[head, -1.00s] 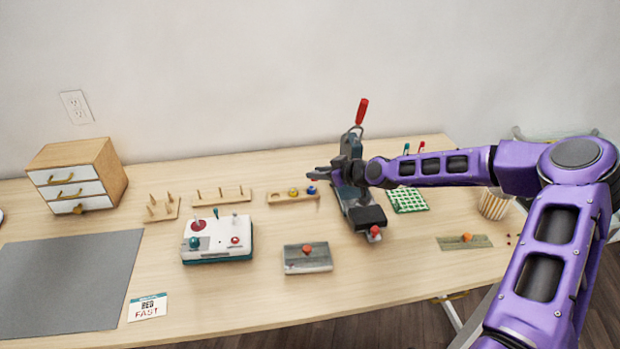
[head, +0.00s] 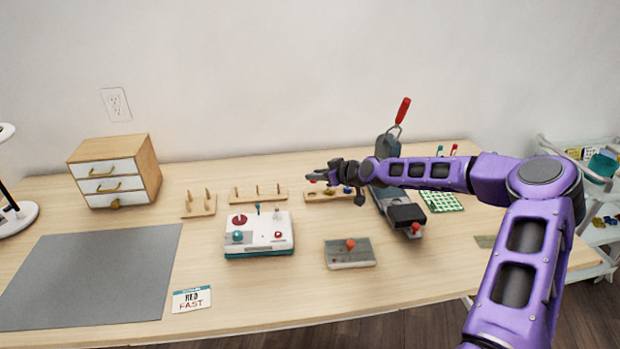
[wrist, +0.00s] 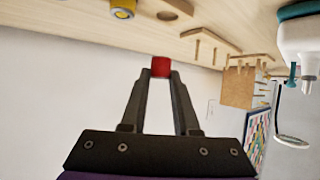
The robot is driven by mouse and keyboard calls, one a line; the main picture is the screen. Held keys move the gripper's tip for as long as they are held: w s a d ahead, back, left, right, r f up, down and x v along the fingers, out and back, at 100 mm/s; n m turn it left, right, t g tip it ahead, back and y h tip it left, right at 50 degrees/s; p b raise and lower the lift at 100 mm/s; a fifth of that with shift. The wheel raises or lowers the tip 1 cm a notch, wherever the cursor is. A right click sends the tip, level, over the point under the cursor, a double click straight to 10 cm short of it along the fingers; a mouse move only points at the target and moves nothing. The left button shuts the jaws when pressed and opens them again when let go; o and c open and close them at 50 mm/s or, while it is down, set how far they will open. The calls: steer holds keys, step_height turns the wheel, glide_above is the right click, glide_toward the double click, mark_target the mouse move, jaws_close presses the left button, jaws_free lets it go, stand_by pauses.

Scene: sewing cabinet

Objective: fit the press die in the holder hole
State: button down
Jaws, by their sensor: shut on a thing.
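My gripper (wrist: 160,72) is shut on a small red press die (wrist: 161,67), which sits between the fingertips in the wrist view. In the head view my gripper (head: 314,179) is over the left end of the wooden holder (head: 318,197). The holder carries a yellow die (head: 330,191) and a blue die (head: 347,189). The wrist view, tilted nearly upside down, shows the holder (wrist: 148,10) with the yellow die (wrist: 122,8) and an empty round hole (wrist: 168,15). The red die is apart from this hole. My gripper partly covers the holder in the head view.
The lever press (head: 391,190) with its red handle stands right of the holder, behind my arm. Peg racks (head: 258,194) are to the left. A white control box (head: 259,236) and a grey block with a red knob (head: 350,255) stand in front.

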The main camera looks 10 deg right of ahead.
mark_target(315, 197)
steer(key=shift+w+a+f, duration=0.1)
steer(key=shift+a, duration=0.1)
steer(key=shift+f, duration=0.15)
steer(key=shift+f+b, duration=0.75)
steer(key=shift+f, duration=1.25)
steer(key=shift+f+b, duration=0.55)
steer(key=shift+f, duration=0.05)
stand_by(1.5)
steer(key=c, duration=0.6)
jaws_free()
steer(key=p+v, duration=0.2)
steer(key=v, duration=1.5)
steer(key=shift+d, duration=0.15)
